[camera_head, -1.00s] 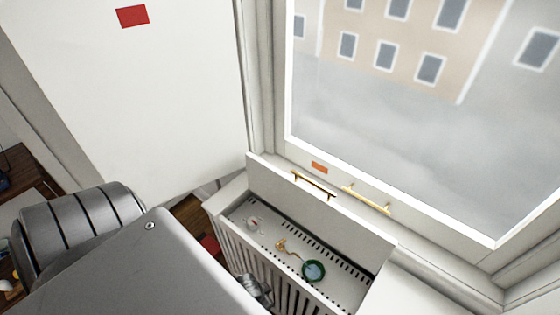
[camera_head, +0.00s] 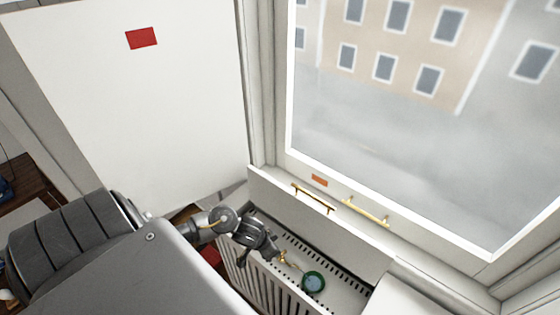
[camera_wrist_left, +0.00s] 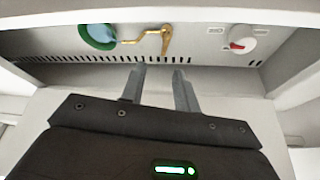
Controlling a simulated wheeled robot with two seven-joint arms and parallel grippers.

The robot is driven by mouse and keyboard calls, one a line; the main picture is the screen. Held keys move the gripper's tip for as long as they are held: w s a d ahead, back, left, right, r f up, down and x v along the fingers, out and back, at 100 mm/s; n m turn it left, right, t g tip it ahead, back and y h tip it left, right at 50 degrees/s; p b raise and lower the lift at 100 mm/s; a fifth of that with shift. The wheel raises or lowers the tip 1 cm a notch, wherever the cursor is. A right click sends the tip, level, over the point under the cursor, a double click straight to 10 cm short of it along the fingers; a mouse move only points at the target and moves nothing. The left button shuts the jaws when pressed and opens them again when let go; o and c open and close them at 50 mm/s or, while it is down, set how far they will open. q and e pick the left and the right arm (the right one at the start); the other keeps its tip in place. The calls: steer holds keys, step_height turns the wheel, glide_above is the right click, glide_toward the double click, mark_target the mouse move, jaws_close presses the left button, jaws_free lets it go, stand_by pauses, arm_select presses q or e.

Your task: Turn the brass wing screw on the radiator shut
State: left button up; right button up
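The brass wing screw (camera_wrist_left: 165,40) sits on the radiator's pale panel (camera_wrist_left: 200,66), joined to a thin brass pipe beside a green-rimmed round gauge (camera_wrist_left: 99,36). In the head view the brass screw (camera_head: 283,257) is just right of my left gripper (camera_head: 268,257). In the left wrist view my left gripper (camera_wrist_left: 158,72) is open, with two grey fingers apart and nothing between them. The fingertips point at the panel just below the screw; I cannot tell whether they touch it. My right gripper is not in view.
A white dial with a red mark (camera_wrist_left: 238,42) is on the same panel. The raised lid (camera_head: 325,222) with a brass handle (camera_head: 313,198) stands behind the radiator opening. The slatted radiator front (camera_head: 262,287) and window sill bound the space.

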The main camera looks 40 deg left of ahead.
arm_select(q)
steer(key=x, duration=0.3)
steer(key=b+x, duration=0.1)
steer(key=x, duration=0.3)
steer(key=a+b+x, duration=0.1)
steer(key=x, duration=0.2)
steer(key=shift+w+f, duration=0.3)
jaws_close()
